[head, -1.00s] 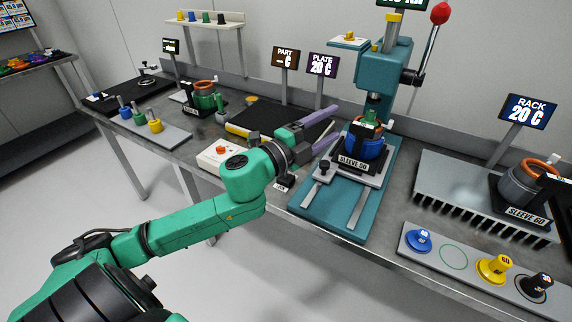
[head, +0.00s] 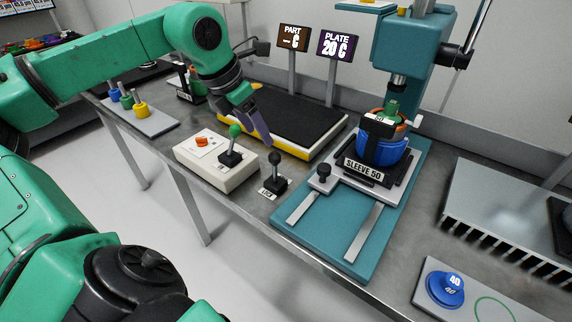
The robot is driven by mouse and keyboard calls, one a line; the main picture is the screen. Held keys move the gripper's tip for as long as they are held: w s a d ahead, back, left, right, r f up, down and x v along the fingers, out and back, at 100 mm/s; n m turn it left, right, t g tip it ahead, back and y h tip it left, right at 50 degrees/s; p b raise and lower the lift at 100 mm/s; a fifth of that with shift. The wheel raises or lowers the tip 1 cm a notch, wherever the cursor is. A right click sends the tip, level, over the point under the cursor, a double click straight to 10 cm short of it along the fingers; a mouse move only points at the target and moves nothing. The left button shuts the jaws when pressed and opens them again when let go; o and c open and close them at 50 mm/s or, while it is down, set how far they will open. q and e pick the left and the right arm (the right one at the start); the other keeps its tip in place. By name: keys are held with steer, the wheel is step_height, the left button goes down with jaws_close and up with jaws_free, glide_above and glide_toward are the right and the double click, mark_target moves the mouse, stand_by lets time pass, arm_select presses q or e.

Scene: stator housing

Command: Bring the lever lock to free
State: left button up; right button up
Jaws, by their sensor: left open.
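A small lever with a black knob (head: 275,170) stands on a dark base at the table's front edge, left of the teal press base. A small label (head: 267,193) lies in front of it; its print looks like "LOCK". Beside it, a green-knobbed lever (head: 233,143) stands on a cream box (head: 217,172) with an orange knob. Both levers look nearly upright. My left gripper (head: 258,124) has purple fingers and is open, pointing down behind and above the two levers. It appears apart from both, with nothing in its fingers. My right gripper is out of view.
A black plate (head: 290,117) with yellow edging lies behind the levers. The press (head: 408,45) holds a blue sleeve part (head: 382,150) over its teal base (head: 330,228). Signs (head: 337,46) stand behind.

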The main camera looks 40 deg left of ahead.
mark_target(273, 161)
arm_select(q)
steer(key=f, duration=0.3)
steer(key=f+p, duration=0.1)
steer(key=f, duration=0.1)
steer(key=shift+w+d, duration=0.35)
steer(key=shift+d, duration=0.05)
steer(key=x, duration=0.3)
steer(key=p+x, duration=0.1)
steer(key=x, duration=0.3)
steer(key=shift+w, duration=0.3)
steer(key=shift+w+f, duration=0.15)
steer(key=shift+f, duration=0.3)
jaws_close()
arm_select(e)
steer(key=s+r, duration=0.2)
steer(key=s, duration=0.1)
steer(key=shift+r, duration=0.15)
arm_select(q)
steer(key=shift+r, duration=0.1)
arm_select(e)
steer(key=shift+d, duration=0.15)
